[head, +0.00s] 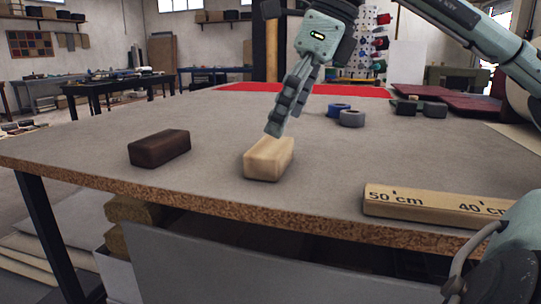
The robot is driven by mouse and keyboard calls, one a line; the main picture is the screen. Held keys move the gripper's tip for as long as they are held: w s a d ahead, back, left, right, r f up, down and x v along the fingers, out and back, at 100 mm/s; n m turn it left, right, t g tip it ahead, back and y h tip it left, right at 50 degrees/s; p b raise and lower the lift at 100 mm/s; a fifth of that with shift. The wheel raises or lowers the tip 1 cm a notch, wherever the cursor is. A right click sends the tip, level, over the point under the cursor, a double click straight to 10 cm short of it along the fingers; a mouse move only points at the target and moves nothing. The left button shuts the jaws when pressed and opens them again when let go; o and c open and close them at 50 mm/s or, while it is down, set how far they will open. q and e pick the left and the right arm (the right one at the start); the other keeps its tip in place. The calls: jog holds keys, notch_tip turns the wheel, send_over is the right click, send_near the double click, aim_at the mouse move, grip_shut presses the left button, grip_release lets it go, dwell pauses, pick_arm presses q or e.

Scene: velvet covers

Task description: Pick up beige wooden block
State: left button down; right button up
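The beige wooden block (264,164) lies on the grey tabletop near its front edge, in the middle of the head view. My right gripper (277,128), on the arm that comes in from the upper right, points down at the block. Its fingertips overlap the block's far top edge in the picture. I cannot tell whether they touch it. The fingers overlap one another from this angle, so the gap between them is hidden. My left gripper is not in view.
A dark brown block (160,148) lies to the left. A ruler-marked wooden bar (430,203) lies along the front right edge. Blue and grey rolls (351,118) and a red cloth (250,88) are farther back. The table's left rear is clear.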

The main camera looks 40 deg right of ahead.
aim_at(271, 145)
jog(key=x, duration=0.5)
jog(key=shift+w+a+f, duration=0.2)
jog(key=shift+w, duration=0.05)
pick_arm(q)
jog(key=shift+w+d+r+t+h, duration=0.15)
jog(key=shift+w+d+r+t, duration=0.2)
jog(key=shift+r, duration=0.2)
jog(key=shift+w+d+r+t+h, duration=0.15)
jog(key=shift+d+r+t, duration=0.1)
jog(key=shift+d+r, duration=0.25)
pick_arm(e)
jog(key=c, duration=0.9)
jog(key=shift+r, duration=0.1)
